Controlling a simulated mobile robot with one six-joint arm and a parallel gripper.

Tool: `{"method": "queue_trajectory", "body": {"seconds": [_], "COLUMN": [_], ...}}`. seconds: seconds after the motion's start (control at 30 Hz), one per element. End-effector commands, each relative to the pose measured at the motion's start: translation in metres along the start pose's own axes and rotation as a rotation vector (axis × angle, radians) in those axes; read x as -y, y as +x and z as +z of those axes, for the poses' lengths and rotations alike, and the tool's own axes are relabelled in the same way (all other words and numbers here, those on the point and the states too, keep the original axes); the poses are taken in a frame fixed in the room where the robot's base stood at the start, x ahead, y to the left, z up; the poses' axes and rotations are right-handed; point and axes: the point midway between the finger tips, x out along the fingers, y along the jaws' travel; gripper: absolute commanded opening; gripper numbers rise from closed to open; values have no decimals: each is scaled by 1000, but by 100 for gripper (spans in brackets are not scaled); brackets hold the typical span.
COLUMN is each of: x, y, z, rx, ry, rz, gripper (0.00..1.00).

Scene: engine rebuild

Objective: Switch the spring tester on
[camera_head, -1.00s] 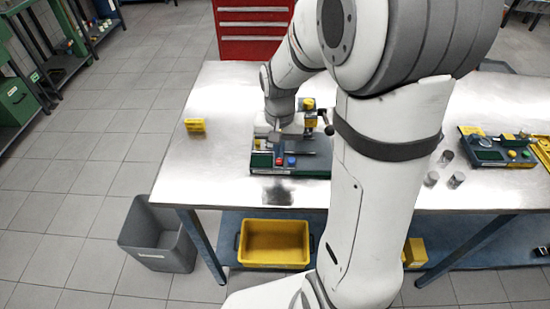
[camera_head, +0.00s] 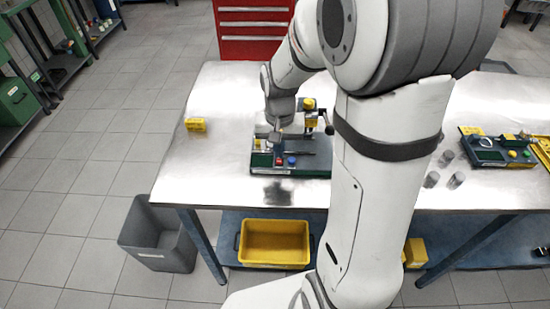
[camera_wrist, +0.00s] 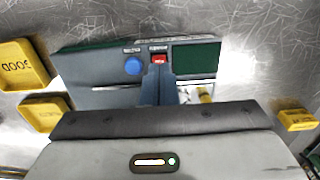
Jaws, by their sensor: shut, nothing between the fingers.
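The spring tester, a grey and dark green bench unit (camera_head: 310,170), stands on the metal table left of my arm. Its front panel carries a red switch (camera_head: 279,161), a blue knob (camera_head: 292,160) and a dark green display (camera_head: 261,160). In the wrist view the red switch (camera_wrist: 159,59) lies between the blue knob (camera_wrist: 133,66) and the display (camera_wrist: 196,57). My gripper (camera_wrist: 157,72) is shut and empty, its fingertips close to the red switch and overlapping its lower edge. I cannot tell whether they touch it. The switch position is unclear, and the display looks dark.
Yellow trays (camera_wrist: 18,66) sit left of the panel in the wrist view. A small yellow block (camera_head: 195,125) is on the table's left. Metal cylinders (camera_head: 446,157) and a second bench unit (camera_head: 490,158) stand to the right. The table front-left is clear.

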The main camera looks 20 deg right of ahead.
Motion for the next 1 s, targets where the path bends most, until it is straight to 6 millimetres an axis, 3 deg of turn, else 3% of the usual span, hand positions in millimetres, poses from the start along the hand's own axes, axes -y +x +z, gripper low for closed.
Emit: {"method": "queue_trajectory", "body": {"seconds": [1.0], "x": [0], "y": [16], "z": [0], "rx": [0], "ry": [1], "rz": [0], "gripper": [0]}}
